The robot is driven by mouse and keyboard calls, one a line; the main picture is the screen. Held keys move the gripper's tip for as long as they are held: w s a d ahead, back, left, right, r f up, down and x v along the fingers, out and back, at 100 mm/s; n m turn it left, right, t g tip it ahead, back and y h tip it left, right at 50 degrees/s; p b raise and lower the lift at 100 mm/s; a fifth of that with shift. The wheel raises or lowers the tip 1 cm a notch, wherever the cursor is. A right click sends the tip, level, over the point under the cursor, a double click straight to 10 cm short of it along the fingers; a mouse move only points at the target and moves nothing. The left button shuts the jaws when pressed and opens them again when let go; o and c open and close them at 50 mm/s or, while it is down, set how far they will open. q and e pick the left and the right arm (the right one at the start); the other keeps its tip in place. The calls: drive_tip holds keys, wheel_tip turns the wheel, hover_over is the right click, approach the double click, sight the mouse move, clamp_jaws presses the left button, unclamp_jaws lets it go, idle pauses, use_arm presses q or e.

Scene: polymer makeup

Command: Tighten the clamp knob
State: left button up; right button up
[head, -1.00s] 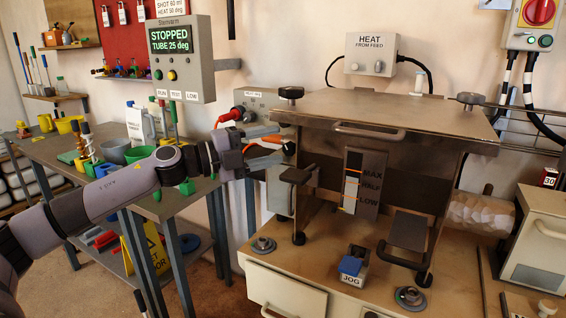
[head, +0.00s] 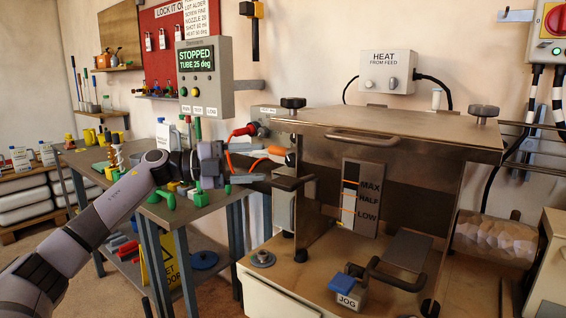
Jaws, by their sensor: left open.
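Two dark clamp knobs stand on top of the metal box: the left clamp knob (head: 292,103) at its left corner and the right clamp knob (head: 484,112) at its right corner. I cannot tell how tight either is. My left gripper (head: 258,163) is open and empty, its fingers pointing right. In the picture it is below and left of the left knob, apart from it, near the box's left side. My right gripper is out of view.
The metal box (head: 400,124) has a front handle (head: 362,138) and dark bar handles low in front. An orange cable (head: 240,168) shows behind my left gripper. A cluttered bench (head: 160,215) stands left under the STOPPED display (head: 204,80).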

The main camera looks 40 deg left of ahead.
sight(287, 161)
use_arm(q)
drive_tip(key=p+x, duration=0.1)
drive_tip(key=x, duration=0.3)
drive_tip(key=shift+w+d+r, duration=0.15)
drive_tip(key=shift+w+d+p, duration=0.35)
drive_tip(key=shift+w+p, duration=0.05)
drive_tip(key=shift+w, duration=0.1)
drive_tip(key=shift+w+d, duration=0.25)
drive_tip(key=shift+w, duration=0.05)
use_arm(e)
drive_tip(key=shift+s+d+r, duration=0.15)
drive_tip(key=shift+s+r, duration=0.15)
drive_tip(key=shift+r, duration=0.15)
